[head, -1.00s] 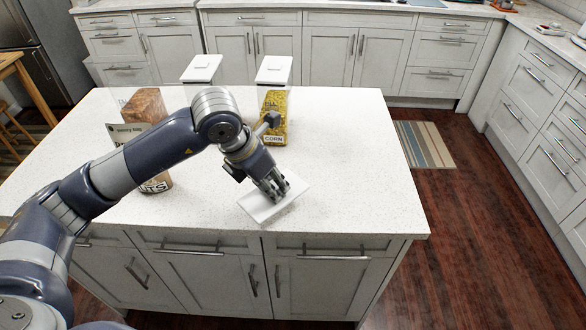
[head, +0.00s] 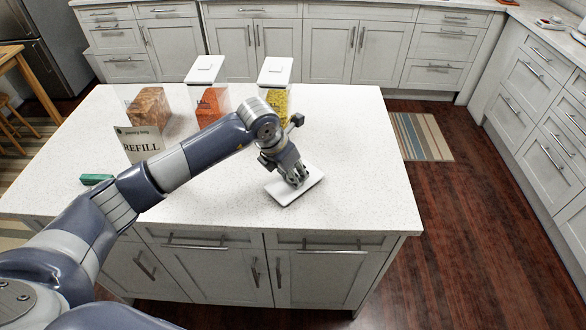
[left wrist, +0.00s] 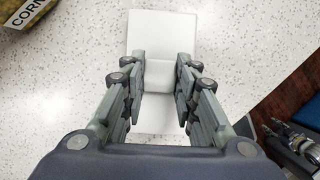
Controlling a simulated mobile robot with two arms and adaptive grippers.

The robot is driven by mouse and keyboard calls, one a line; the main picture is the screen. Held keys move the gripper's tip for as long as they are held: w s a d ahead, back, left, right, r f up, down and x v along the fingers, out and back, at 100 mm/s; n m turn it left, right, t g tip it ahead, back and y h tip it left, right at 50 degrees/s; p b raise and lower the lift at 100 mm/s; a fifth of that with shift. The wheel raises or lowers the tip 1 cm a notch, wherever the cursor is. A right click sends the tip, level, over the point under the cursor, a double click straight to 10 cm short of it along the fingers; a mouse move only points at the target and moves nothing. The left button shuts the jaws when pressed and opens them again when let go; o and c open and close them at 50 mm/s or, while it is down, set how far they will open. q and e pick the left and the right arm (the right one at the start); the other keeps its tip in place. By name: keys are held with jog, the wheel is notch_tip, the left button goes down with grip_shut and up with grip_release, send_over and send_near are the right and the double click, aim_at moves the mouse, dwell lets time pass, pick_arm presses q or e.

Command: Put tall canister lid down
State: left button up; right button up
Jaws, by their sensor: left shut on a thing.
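The white rectangular tall canister lid (head: 309,176) is flat, low at the front right of the island top. It fills the middle of the left wrist view (left wrist: 160,35). My left gripper (head: 296,180) is above it, its fingers (left wrist: 158,78) shut on the lid's raised handle. Whether the lid touches the counter I cannot tell. A clear canister with brown contents (head: 149,103) stands at the back left, with no lid seen on it.
Two canisters with white lids, one with orange contents (head: 212,103) and one with yellow corn (head: 278,100), stand behind my arm. A REFILL card (head: 141,145) and a green object (head: 96,179) are on the left. The island top (head: 365,150) is clear to the right.

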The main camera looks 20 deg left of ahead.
pick_arm(q)
jog(key=o, duration=0.7)
jog(key=shift+f, duration=0.15)
jog(key=o, duration=0.4)
jog(key=shift+r, duration=0.3)
jog(key=shift+b+v, duration=1.35)
jog(key=shift+v, duration=4.55)
jog(key=shift+s+f, duration=0.1)
jog(key=shift+s, duration=0.1)
